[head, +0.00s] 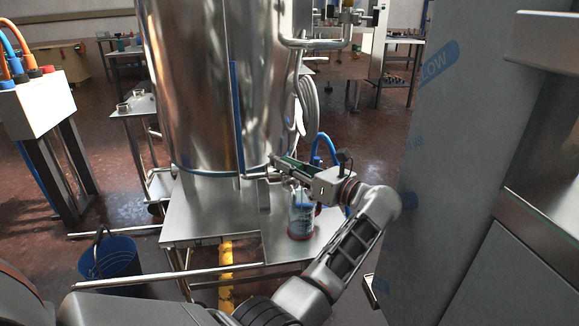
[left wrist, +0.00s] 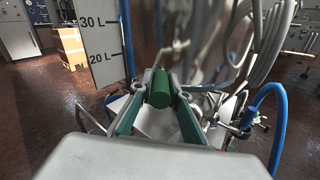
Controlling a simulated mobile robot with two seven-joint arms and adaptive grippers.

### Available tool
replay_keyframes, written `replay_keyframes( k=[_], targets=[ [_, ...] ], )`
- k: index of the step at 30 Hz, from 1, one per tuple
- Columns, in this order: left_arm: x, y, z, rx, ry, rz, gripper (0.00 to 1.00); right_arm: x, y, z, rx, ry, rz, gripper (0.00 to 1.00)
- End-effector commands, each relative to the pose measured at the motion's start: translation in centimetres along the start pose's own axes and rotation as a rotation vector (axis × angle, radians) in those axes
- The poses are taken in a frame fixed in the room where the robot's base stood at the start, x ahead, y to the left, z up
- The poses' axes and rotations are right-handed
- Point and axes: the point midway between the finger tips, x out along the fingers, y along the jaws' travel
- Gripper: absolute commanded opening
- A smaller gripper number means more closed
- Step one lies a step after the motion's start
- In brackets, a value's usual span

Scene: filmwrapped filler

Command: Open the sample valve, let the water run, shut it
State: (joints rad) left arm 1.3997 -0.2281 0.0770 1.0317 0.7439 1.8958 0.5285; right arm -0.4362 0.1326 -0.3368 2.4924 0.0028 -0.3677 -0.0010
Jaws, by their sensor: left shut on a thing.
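A large shiny steel tank (head: 205,90) stands in the middle of the head view. My left gripper (head: 284,164) reaches to the lower right of the tank, at the small outlet fittings there. In the left wrist view its two fingers are closed on a green cylindrical grip (left wrist: 160,90), which looks like the sample valve's handle. The valve body is mostly hidden by the gripper. A clear beaker (head: 300,222) with red at its base stands on the steel platform just below the gripper. I cannot make out a water stream. My right gripper is not in view.
A blue hose (head: 327,143) curves behind my gripper and shows in the left wrist view (left wrist: 280,115). A film-covered steel cabinet (head: 450,150) stands close at the right. A blue bucket (head: 109,258) is on the floor at left. A level scale (left wrist: 100,40) is beside the tank.

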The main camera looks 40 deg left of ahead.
Motion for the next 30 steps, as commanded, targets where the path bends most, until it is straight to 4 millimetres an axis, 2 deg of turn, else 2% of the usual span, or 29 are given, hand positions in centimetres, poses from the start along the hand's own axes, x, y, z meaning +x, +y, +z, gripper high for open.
replay_keyframes(
  k=[3,4,6,15,19,30],
  targets=[
    [0.1,0.0,0.4,-0.003,-0.005,0.000,0.00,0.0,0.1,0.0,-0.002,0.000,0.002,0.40],
    [0.1,0.0,0.4,-0.003,-0.005,0.000,0.22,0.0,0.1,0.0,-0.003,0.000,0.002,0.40],
    [0.1,0.0,0.4,-0.003,-0.005,0.000,0.34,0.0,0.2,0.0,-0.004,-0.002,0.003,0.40],
    [0.0,0.0,0.2,-0.001,-0.002,0.000,0.34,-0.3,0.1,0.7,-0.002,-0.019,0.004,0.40],
    [0.0,0.1,0.9,-0.003,-0.002,-0.001,0.34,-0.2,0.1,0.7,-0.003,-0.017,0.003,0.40],
    [0.0,1.4,7.2,-0.006,-0.002,0.000,0.34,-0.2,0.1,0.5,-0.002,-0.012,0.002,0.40]
  ],
)
